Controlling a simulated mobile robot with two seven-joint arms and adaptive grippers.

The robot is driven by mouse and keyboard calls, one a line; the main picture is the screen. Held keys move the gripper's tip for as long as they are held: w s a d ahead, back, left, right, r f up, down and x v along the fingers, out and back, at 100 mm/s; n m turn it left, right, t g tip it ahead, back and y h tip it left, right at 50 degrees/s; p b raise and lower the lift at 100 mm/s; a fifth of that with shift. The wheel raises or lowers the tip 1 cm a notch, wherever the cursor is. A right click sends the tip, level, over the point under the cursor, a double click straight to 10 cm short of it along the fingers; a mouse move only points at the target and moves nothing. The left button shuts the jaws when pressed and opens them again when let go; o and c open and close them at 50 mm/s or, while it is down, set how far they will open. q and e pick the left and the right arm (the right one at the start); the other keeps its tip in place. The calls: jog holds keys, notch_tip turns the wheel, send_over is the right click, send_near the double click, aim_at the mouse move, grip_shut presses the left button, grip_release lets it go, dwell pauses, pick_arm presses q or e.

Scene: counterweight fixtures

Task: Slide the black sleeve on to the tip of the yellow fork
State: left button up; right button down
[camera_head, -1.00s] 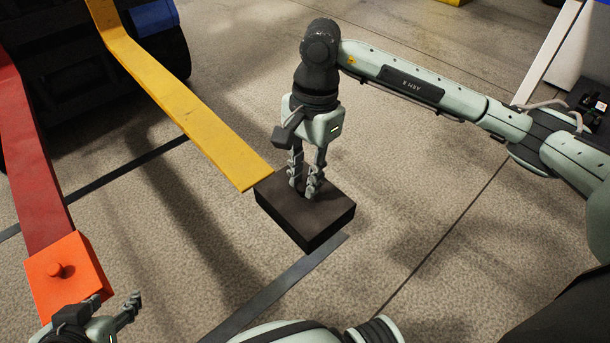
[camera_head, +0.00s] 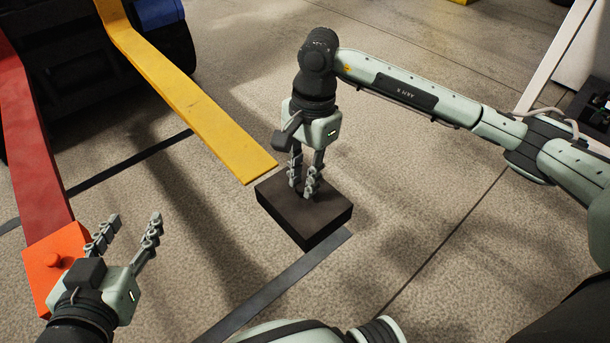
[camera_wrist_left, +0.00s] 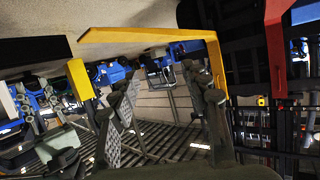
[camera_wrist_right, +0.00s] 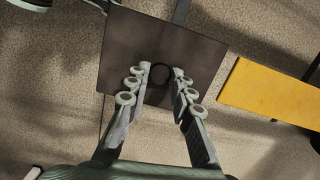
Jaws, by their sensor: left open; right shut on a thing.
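The black sleeve (camera_head: 303,214) is a dark box held from above by my right gripper (camera_head: 304,188), which is shut on its top knob. The sleeve is near the tip of the yellow fork (camera_head: 190,98) in the head view, and the two look slightly apart. The right wrist view shows the sleeve (camera_wrist_right: 145,45) between the fingers with the yellow fork (camera_wrist_right: 270,90) to its right, a gap between them. My left gripper (camera_head: 133,226) is open and empty, just right of the orange sleeve. The left wrist view shows its spread fingers (camera_wrist_left: 165,85) and the yellow fork beyond.
The red fork (camera_head: 30,150) runs at the left, with an orange sleeve (camera_head: 50,262) at its tip. A dark vehicle with wheels (camera_head: 75,70) stands at the back left. Dark strips (camera_head: 275,285) mark the floor.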

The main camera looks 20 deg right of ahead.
aim_at(287, 180)
jog(key=f, duration=0.1)
jog(key=f+b, duration=0.1)
jog(key=w+f+b, duration=0.1)
jog(key=shift+a+f, duration=0.2)
jog(key=shift+a, duration=0.05)
jog(key=shift+w+a+b, duration=0.2)
jog(key=shift+w+b, duration=0.05)
jog(key=shift+w, duration=0.3)
jog(key=shift+w+a+b, duration=0.15)
jog(key=shift+w+b, duration=0.1)
jog(key=shift+w, duration=0.3)
pick_arm(q)
jog(key=s+d+r+t+h, duration=0.1)
jog(key=d+r+t+h, duration=0.1)
jog(key=r+t, duration=0.2)
jog(key=d+r+t+h, duration=0.2)
jog(key=d+r+t, duration=0.1)
jog(key=r, duration=0.8)
jog(key=shift+s+d+t+h, duration=0.2)
jog(key=shift+s+t+h, duration=0.2)
jog(key=shift+t, duration=0.1)
pick_arm(e)
jog(key=shift+w+a+r, duration=0.1)
jog(key=shift+w+a, duration=0.15)
jog(key=shift+w, duration=0.4)
pick_arm(q)
jog(key=shift+r, duration=0.1)
jog(key=shift+b, duration=0.3)
jog(key=shift+f, duration=0.3)
